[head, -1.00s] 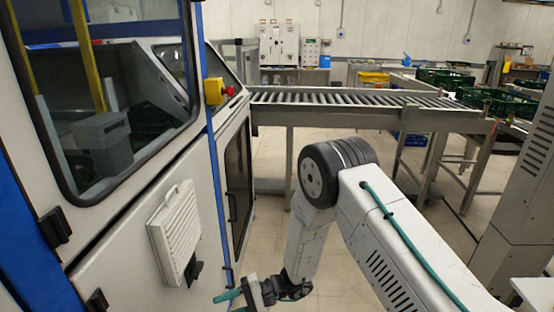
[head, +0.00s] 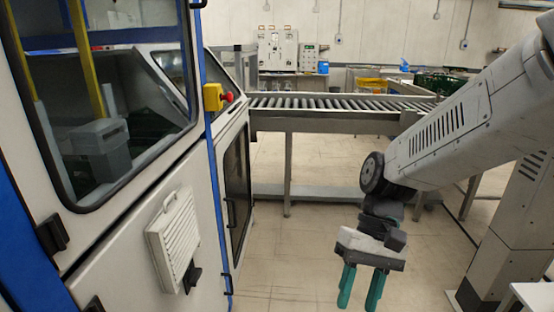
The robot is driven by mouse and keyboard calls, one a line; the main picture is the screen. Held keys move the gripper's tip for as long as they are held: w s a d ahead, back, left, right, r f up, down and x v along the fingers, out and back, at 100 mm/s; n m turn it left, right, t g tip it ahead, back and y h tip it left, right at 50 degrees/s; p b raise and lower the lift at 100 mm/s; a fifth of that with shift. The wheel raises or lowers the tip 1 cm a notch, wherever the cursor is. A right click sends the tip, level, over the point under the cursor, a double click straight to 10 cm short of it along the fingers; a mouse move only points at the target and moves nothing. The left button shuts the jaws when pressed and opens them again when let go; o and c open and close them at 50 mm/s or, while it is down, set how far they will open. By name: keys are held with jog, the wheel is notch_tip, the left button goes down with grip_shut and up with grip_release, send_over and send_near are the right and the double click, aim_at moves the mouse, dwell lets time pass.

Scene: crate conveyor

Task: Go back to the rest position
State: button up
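My gripper (head: 360,288) hangs from my raised arm at the lower right of centre in the head view. Its two green fingers point down and stand apart with a gap between them. Nothing shows between the fingers; floor is seen behind them. The gripper is in free air, to the right of the machine cabinet and in front of the roller conveyor.
A white and blue machine cabinet (head: 110,245) fills the left, with a red and yellow stop button (head: 217,97) on its corner. A roller conveyor (head: 335,104) crosses behind. Green crates (head: 445,84) stand at the back right. The floor (head: 290,250) between is clear.

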jog(key=s+d+r+t+h, duration=0.1)
jog(key=s+d+r+t, duration=0.2)
jog(key=d, duration=0.3)
jog(key=s+d+r+m+t+h, duration=0.1)
jog(key=s+d+r+t+h, duration=0.1)
jog(key=s+d+r+t, duration=0.2)
notch_tip(320, 180, up, 3)
jog(key=shift+s+d+f, duration=0.2)
jog(key=shift+s+d, duration=0.55)
jog(key=shift+d, duration=0.5)
jog(key=shift+d, duration=0.1)
jog(key=shift+c, duration=0.5)
